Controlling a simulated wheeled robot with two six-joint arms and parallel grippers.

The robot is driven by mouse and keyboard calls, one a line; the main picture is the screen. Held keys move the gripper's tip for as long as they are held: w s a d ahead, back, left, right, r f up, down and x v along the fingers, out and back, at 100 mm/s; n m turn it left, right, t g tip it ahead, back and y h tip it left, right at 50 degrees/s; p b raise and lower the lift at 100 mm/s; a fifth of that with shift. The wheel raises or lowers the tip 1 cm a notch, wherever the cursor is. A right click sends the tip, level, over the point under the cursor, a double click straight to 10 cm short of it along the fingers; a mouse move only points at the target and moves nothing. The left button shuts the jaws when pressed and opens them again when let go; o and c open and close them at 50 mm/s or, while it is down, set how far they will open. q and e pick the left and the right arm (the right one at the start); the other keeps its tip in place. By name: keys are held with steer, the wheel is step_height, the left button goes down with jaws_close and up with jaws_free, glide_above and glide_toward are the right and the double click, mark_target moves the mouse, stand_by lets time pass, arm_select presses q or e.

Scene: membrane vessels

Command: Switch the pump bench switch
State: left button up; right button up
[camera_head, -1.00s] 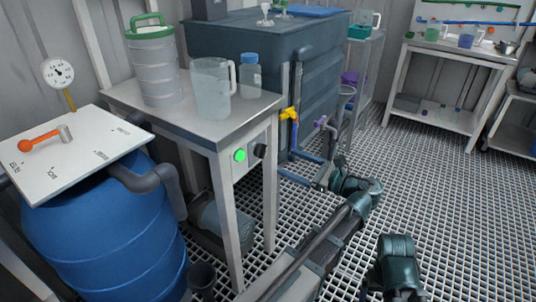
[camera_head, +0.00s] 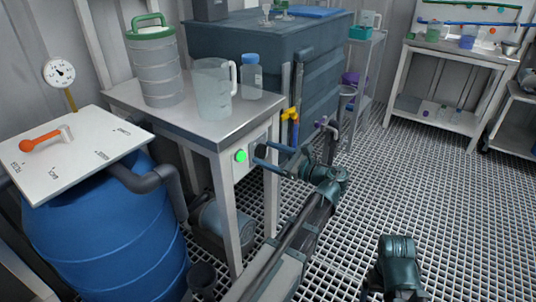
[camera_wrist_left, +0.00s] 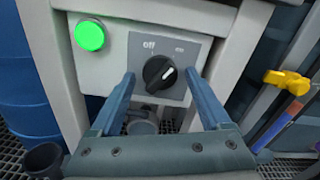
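The pump bench switch is a black rotary knob (camera_wrist_left: 159,73) on a grey plate (camera_wrist_left: 190,50) marked "off" at top left, with a faint label at right. Its white mark points to the upper right. My left gripper (camera_head: 258,154) is open at the bench front. In the wrist view its blue fingers (camera_wrist_left: 160,76) stand either side of the knob, with gaps.
The bench top (camera_head: 205,120) holds a ribbed green-lidded container (camera_head: 155,70), a clear jug (camera_head: 212,90) and a blue-capped bottle (camera_head: 252,77). A blue barrel (camera_head: 105,235) stands left, a dark tank (camera_head: 260,50) behind. Yellow valve (camera_wrist_left: 287,80) is right of the switch.

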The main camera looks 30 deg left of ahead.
arm_select(q)
jaws_close()
steer(key=n, duration=1.1)
steer(key=shift+n, duration=0.4)
stand_by(0.6)
steer(key=shift+o, duration=0.9)
jaws_free()
